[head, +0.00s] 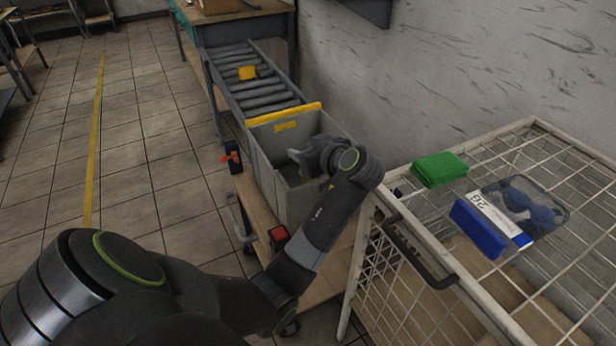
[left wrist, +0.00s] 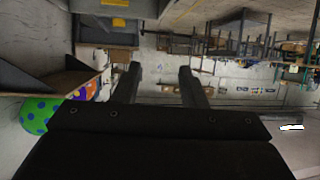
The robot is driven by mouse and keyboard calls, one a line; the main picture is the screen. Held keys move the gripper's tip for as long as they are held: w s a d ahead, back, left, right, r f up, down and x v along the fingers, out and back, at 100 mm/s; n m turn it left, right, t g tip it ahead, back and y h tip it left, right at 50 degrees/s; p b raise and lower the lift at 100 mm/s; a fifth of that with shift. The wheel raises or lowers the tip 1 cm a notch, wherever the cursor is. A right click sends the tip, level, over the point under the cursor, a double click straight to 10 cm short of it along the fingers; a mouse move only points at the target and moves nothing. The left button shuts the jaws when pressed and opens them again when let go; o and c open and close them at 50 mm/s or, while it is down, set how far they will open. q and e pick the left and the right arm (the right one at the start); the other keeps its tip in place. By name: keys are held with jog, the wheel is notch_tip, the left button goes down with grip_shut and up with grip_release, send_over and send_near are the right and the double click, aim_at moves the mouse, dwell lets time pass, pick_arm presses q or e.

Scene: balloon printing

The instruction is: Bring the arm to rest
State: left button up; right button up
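My left arm reaches in from the left in the head view. Its gripper (head: 298,157) is over the opening of the grey bin (head: 283,198), partly hidden behind the wrist. In the left wrist view the two dark fingers of this gripper (left wrist: 158,70) stand apart with nothing between them. My right gripper is not in view.
A roller conveyor (head: 262,92) leads to the bin. A spotted green balloon (left wrist: 37,115) shows in the wrist view. Tiled floor lies open left.

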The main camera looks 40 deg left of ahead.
pick_arm(q)
jog(key=shift+a, duration=0.1)
jog(key=shift+f, duration=0.1)
jog(key=s+f+m+h, duration=0.35)
jog(key=s+f, duration=0.35)
jog(key=f, duration=0.3)
jog(key=s+d+f+m+h, duration=0.3)
jog(key=s, duration=0.5)
jog(key=s+d+f+m+h, duration=0.2)
jog(key=s+f+m, duration=0.15)
jog(key=s, duration=0.55)
jog(key=s+d+f+m+h, duration=0.3)
jog(key=s+m, duration=0.1)
jog(key=s, duration=0.4)
notch_tip(320, 180, down, 20)
jog(key=a+g+p, duration=0.2)
jog(key=p, duration=0.1)
jog(key=s+d+f+g+p, duration=0.1)
jog(key=s+f+p, duration=0.2)
jog(key=s+f, duration=1.1)
jog(key=shift+s+d+f, duration=0.2)
jog(key=shift+s, duration=0.2)
